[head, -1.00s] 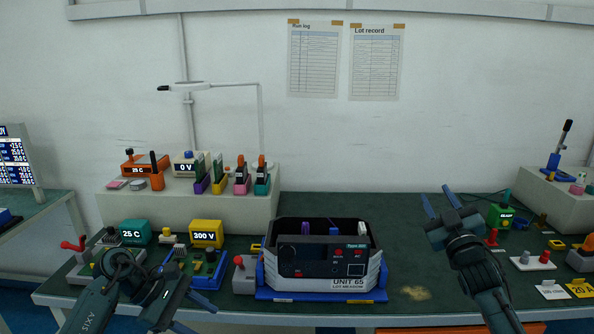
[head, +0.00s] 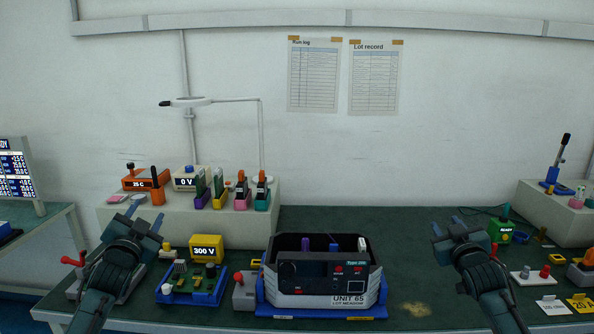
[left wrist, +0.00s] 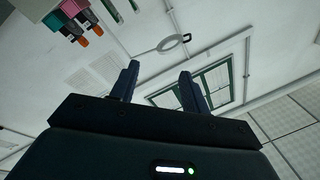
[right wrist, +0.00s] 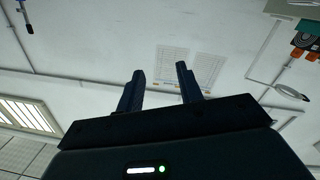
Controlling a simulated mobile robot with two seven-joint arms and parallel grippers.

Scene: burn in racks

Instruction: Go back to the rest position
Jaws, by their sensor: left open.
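My left gripper (head: 148,219) is raised at the left of the bench, in front of the shelf, with its fingers apart. In the left wrist view its two fingers (left wrist: 158,85) stand apart with nothing between them. My right gripper (head: 459,226) is raised at the right of the bench, pointing up. In the right wrist view its fingers (right wrist: 160,87) are apart and empty, with the wall behind. Neither gripper touches anything on the bench.
The unit 65 box (head: 320,297) sits in a blue cradle at the bench middle. A blue fixture (head: 193,293) and a yellow 300 V block (head: 207,248) stand left of it.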

